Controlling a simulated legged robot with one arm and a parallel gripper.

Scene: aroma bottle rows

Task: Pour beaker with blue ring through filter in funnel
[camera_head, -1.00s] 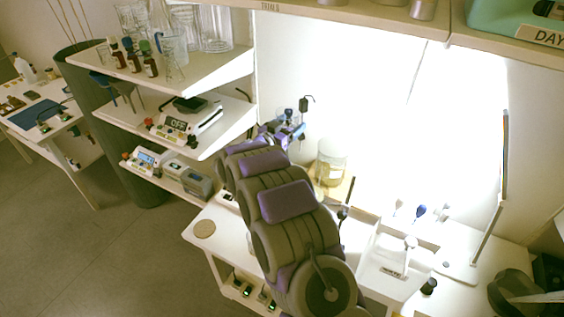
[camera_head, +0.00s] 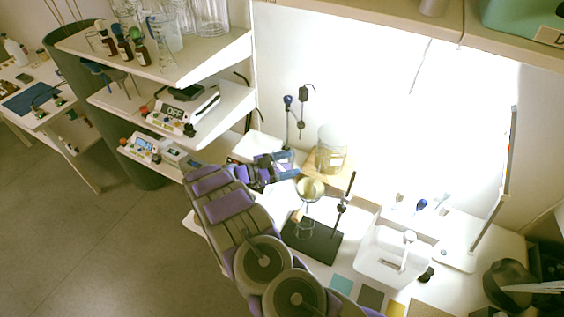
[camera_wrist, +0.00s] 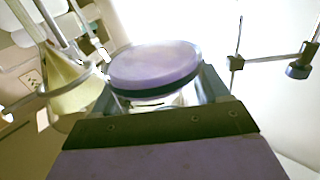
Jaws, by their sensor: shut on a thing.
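My gripper (camera_wrist: 158,97) is shut on a beaker (camera_wrist: 155,66) with a dark blue band below its rim. The beaker's round mouth faces the wrist camera and looks pale purple inside; I cannot tell its exact tilt or liquid level. In the head view my gripper (camera_head: 284,163) is left of and behind the funnel, and the beaker is hard to make out there. The funnel (camera_head: 310,189) sits on a stand above a clear glass vessel (camera_head: 304,228). A cream filter cone (camera_wrist: 72,82) lies in the funnel, left of the beaker in the wrist view.
The stand has a black base (camera_head: 312,241) and an upright rod (camera_head: 348,189) right of the funnel. A large jar (camera_head: 332,146) stands on a wooden block behind. A white basin (camera_head: 392,256) is on the right. Shelves (camera_head: 150,50) with bottles and instruments stand on the left.

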